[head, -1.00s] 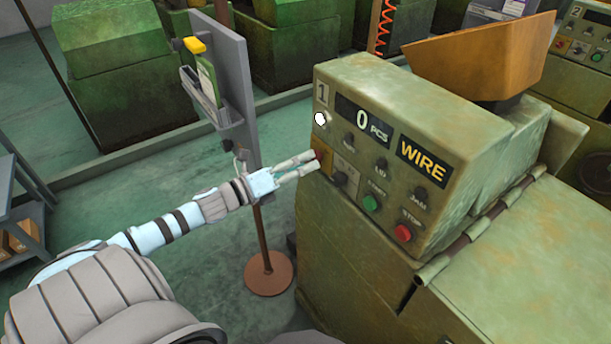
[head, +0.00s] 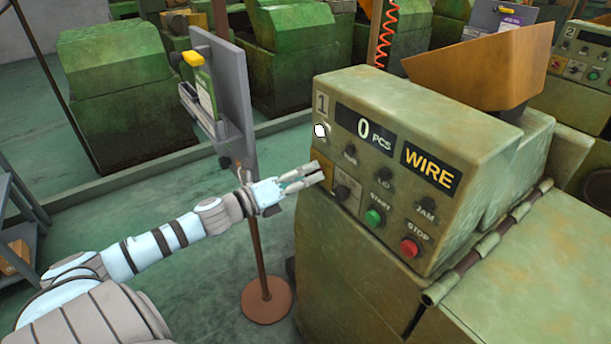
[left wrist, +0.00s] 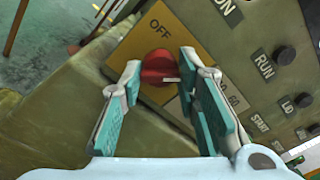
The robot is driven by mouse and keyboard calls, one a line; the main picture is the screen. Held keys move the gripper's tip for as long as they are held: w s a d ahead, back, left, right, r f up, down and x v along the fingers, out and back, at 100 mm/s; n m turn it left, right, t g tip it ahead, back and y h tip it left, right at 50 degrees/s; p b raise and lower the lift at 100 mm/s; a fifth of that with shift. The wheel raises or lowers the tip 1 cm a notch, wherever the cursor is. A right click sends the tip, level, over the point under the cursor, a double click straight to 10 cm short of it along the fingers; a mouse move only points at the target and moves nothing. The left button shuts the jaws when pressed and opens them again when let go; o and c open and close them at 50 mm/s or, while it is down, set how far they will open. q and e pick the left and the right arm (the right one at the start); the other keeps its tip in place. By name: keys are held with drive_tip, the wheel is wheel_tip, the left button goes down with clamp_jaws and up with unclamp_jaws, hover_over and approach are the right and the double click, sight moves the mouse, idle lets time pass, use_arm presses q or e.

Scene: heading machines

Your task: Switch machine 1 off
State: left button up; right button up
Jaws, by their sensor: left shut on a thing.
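Machine 1 (head: 415,130) is a green cabinet whose panel carries the number 1, a display reading 0 PCS and a WIRE label. Its red rotary switch (left wrist: 158,68) sits on a yellow plate (left wrist: 185,28) with OFF printed on it, at the panel's left edge. A white mark shows at the knob's right side. My left gripper (head: 320,172) is at the switch, with one finger on each side of the knob, shut on it. In the head view the gripper hides the knob. My right gripper is not in view.
The green START button (head: 373,217) and red STOP button (head: 409,248) are right of the switch. A grey board on a stand (head: 222,90) stands close behind my left arm. A hopper (head: 480,68) tops the machine. Machine 2 (head: 585,70) is at the far right.

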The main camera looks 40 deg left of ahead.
use_arm(q)
drive_tip(key=shift+n, duration=0.3)
drive_tip(key=n, duration=0.3)
drive_tip(key=n+b, duration=0.1)
drive_tip(key=n, duration=0.8)
drive_tip(key=shift+f+n, duration=0.1)
drive_tip(key=shift+n, duration=0.2)
drive_tip(key=n, duration=0.4)
drive_tip(key=shift+n, duration=0.4)
drive_tip(key=o, duration=1.2)
drive_tip(key=shift+c, duration=0.2)
